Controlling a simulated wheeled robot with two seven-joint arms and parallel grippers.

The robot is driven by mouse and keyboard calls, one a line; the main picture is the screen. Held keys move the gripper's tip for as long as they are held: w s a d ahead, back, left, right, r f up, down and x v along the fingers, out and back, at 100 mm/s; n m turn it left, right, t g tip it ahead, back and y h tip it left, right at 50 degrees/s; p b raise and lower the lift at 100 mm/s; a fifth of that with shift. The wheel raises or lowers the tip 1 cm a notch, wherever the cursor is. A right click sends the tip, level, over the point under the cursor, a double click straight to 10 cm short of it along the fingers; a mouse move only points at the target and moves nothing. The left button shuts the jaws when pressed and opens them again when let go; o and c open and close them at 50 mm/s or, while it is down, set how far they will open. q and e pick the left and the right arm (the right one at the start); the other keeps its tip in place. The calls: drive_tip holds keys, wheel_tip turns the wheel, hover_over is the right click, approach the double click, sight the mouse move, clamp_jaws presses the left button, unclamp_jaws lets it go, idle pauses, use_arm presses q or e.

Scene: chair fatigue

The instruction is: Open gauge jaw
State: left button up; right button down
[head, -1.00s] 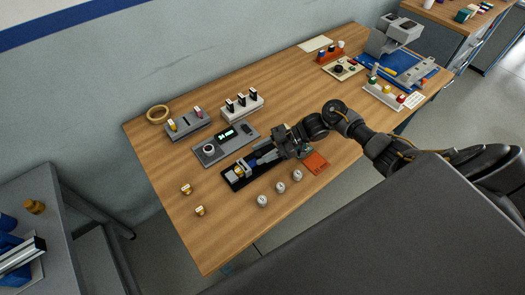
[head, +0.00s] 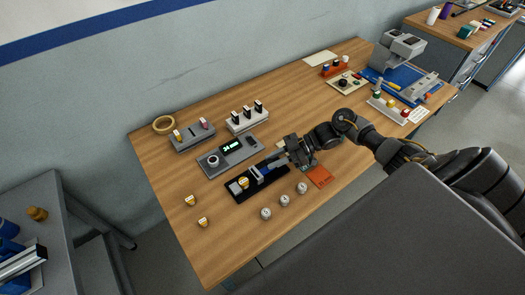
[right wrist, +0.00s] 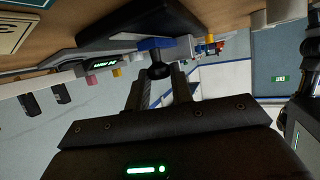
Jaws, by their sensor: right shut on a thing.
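The gauge has a long black base (head: 234,191) on the wooden table. A small yellow-and-white puck (head: 243,183) sits at the base's left end. A grey block (head: 257,175) and the blue jaw (head: 271,172) stand to its right on the base. My right gripper (head: 279,161) reaches in from the right. In the right wrist view, the fingers (right wrist: 160,75) are shut around a black knob (right wrist: 160,70), below the blue jaw part (right wrist: 156,44). The exact contact is partly hidden. My left gripper is not in view.
A grey readout box with a lit green display (head: 231,146) stands behind the gauge. Several grey-white pucks (head: 284,201) stand in front, with an orange pad (head: 319,176) to the right. Two yellow-and-white pucks (head: 190,200) are at left.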

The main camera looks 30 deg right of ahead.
drive_tip(key=shift+d, duration=0.2)
drive_tip(key=c, duration=1.5)
unclamp_jaws()
drive_tip(key=o, duration=0.3)
drive_tip(key=shift+d, duration=0.15)
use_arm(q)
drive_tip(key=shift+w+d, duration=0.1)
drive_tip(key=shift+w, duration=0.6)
